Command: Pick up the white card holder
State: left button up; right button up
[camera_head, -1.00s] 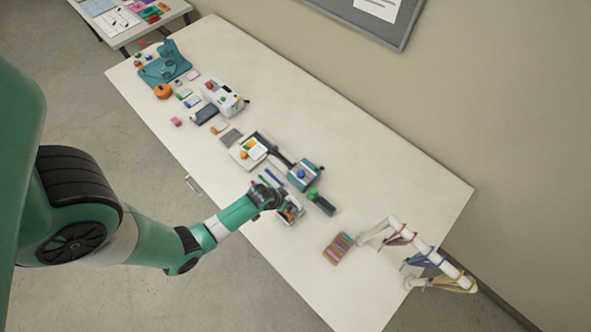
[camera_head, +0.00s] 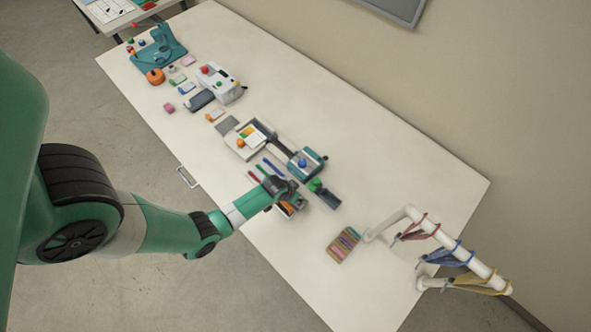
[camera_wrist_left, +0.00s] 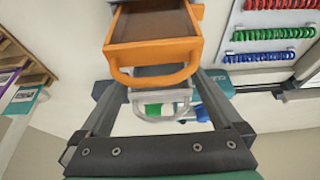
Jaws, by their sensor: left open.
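My left gripper (camera_head: 284,190) is over the front part of the white table and reaches down among small objects. In the left wrist view the gripper (camera_wrist_left: 160,85) is open, with its two fingers apart. Between them is a pale grey-white piece with a rounded loop (camera_wrist_left: 160,98), which I take to be the white card holder. Green and blue bits show through and beside the loop. Just beyond it is an orange tray-like piece (camera_wrist_left: 155,52) with an orange loop and a brown inside. Contact with the fingers cannot be told. In the head view my arm hides most of this spot.
Red, green and blue coil strips (camera_wrist_left: 275,32) lie right of the fingers in the wrist view. A teal-and-white device (camera_head: 307,162) and a dark tool with a green knob (camera_head: 324,194) are close by. A striped block (camera_head: 343,243) and a white rack (camera_head: 440,237) with hanging straps stand right.

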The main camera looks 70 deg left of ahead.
pick_arm(q)
jog(key=c, duration=1.2)
jog(key=shift+o, duration=0.2)
jog(key=shift+r, duration=0.1)
